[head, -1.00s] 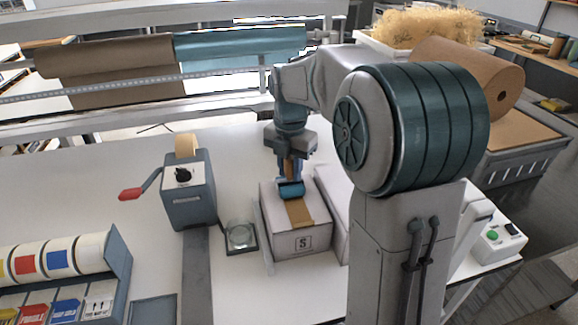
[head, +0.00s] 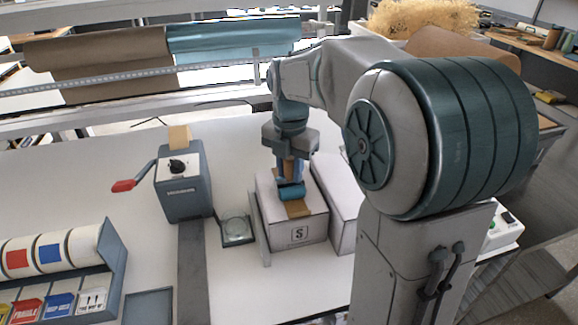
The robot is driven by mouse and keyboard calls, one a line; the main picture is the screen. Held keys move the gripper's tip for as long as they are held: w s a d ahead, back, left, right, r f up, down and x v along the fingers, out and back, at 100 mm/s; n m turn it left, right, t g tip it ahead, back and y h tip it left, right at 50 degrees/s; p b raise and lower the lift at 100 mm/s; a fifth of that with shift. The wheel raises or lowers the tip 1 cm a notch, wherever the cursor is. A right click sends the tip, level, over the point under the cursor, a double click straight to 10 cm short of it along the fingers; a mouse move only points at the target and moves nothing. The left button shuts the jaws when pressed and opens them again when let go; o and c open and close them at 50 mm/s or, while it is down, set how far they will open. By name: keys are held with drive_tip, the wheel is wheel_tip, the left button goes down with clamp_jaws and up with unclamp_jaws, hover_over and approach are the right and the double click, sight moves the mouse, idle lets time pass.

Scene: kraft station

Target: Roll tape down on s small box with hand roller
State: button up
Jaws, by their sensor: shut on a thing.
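The small box (head: 282,239), white and marked S, sits on the white table with a strip of brown tape (head: 298,209) running along its top toward the front. My gripper (head: 290,172) is above the box, pointing down, shut on the hand roller (head: 291,191). The roller's teal cylinder is at the tape on the box top, and it looks to be touching it. The roller covers part of the tape, and the fingertips are partly hidden.
A second white box (head: 338,200) stands just right of the S box, partly behind my arm. A grey tape dispenser (head: 184,190) with a red-handled crank and a small dish (head: 237,230) stand to the left. A label rack (head: 113,262) is at lower left.

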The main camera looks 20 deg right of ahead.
drive_tip(key=shift+s+b, duration=0.4)
drive_tip(key=shift+s, duration=1.7)
drive_tip(key=shift+s, duration=0.1)
drive_tip(key=shift+s+f+b, duration=0.15)
drive_tip(key=shift+s+b, duration=0.2)
drive_tip(key=shift+s, duration=0.6)
wheel_tip(320, 180, up, 6)
drive_tip(key=p, duration=0.5)
